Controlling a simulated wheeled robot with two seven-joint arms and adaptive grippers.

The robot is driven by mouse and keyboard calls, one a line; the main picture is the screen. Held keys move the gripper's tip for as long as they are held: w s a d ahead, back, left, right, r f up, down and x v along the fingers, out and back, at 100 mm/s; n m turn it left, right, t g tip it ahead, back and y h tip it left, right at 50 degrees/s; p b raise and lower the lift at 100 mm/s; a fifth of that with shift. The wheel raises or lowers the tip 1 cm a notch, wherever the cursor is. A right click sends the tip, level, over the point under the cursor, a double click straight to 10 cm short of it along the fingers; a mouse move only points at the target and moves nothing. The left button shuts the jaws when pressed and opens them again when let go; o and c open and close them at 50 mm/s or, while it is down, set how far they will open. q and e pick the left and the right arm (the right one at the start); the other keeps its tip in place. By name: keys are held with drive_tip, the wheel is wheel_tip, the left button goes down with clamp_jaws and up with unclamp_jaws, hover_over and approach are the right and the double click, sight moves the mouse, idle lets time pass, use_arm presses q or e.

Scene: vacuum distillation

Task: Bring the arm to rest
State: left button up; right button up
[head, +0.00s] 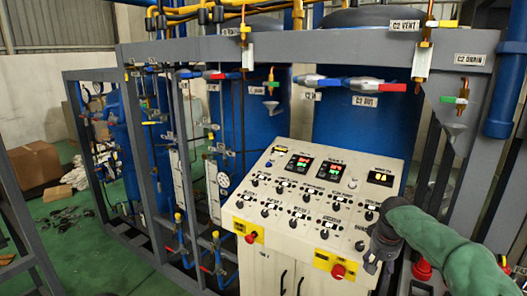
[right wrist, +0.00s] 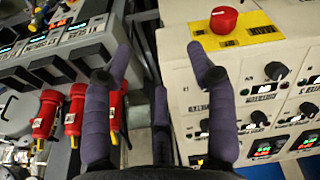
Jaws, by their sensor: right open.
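My right arm, in a green sleeve, comes in from the right in the head view. Its dark gripper (head: 382,248) is in front of the right side of the sloped control panel (head: 285,222). In the right wrist view the gripper (right wrist: 160,60) is open, with its purple padded fingers apart and nothing between them. The panel, with its red button (right wrist: 223,20), lies beside the right finger there. I cannot tell whether the gripper touches the panel. My left gripper is not in view.
Blue tanks (head: 356,125) stand behind a grey frame (head: 300,47) with valves. A red emergency button (head: 338,271) sits on the panel's front edge. Red parts (right wrist: 47,113) are left of the gripper in the right wrist view. Green floor (head: 75,245) is open at left, with boxes (head: 35,163) beyond.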

drive_tip(key=s+a+f+y+b, duration=0.1)
drive_tip(key=s+a+f+b, duration=0.3)
drive_tip(key=f, duration=0.7)
drive_tip(key=s+a+f+n+g+y, duration=0.15)
drive_tip(key=a+f, duration=0.45)
drive_tip(key=f, duration=0.6)
drive_tip(key=s+a+f+t+y+b, duration=0.1)
drive_tip(key=s+a+f+b, duration=0.3)
drive_tip(key=f, duration=0.7)
drive_tip(key=s+a+f+b, duration=0.1)
drive_tip(key=s+a+f, duration=0.2)
drive_tip(key=s+f, duration=0.3)
drive_tip(key=s+a+f+m+g+y+b, duration=0.1)
drive_tip(key=s+a+f, duration=0.3)
drive_tip(key=s, duration=0.6)
drive_tip(key=s+a+f+m+b, duration=0.1)
drive_tip(key=s+a+f+b, duration=0.1)
drive_tip(key=s+f, duration=0.6)
drive_tip(key=shift+a+f, duration=0.5)
drive_tip(key=shift+a, duration=0.25)
